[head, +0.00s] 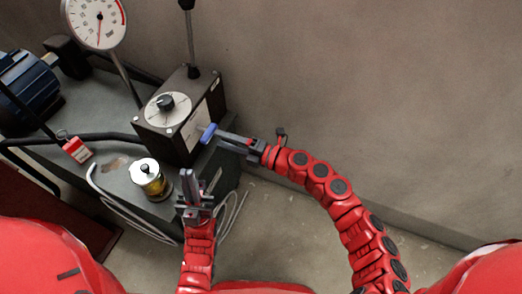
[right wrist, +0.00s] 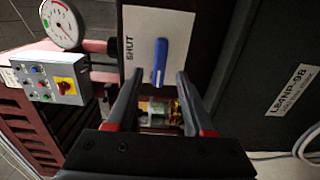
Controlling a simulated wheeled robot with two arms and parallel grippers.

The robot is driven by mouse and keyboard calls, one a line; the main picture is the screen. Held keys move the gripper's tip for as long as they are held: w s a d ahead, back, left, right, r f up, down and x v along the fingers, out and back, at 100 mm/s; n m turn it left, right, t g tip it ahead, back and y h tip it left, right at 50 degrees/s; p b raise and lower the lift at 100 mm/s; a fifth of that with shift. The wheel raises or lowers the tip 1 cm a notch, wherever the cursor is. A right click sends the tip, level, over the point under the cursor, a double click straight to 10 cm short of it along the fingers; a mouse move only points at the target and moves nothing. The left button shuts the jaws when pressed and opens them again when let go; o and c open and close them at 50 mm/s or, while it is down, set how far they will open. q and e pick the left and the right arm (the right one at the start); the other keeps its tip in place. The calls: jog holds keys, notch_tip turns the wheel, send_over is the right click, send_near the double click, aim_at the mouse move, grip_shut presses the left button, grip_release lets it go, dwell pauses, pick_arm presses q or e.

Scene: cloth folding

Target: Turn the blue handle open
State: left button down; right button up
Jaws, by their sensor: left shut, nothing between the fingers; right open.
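The blue handle (head: 208,133) is on the side of a dark box (head: 172,138). In the right wrist view the blue handle (right wrist: 161,58) stands upright in that picture on a white plate (right wrist: 142,30) marked SHUT. My right gripper (head: 217,135) is open at the handle; in the right wrist view its fingers (right wrist: 158,76) lie on either side of the handle's lower end. I cannot tell whether they touch it. My left gripper (head: 187,175) is shut and empty, below the box and beside a brass cylinder (head: 147,178).
The box has a round dial (head: 166,107) on top and a lever (head: 190,45) behind it. A gauge (head: 97,22), a red tag (head: 77,150) and loose grey cables (head: 125,213) are to the left. A wall (head: 350,90) is behind; floor at right is clear.

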jog(key=v, duration=1.2)
jog(key=shift+p, duration=0.35)
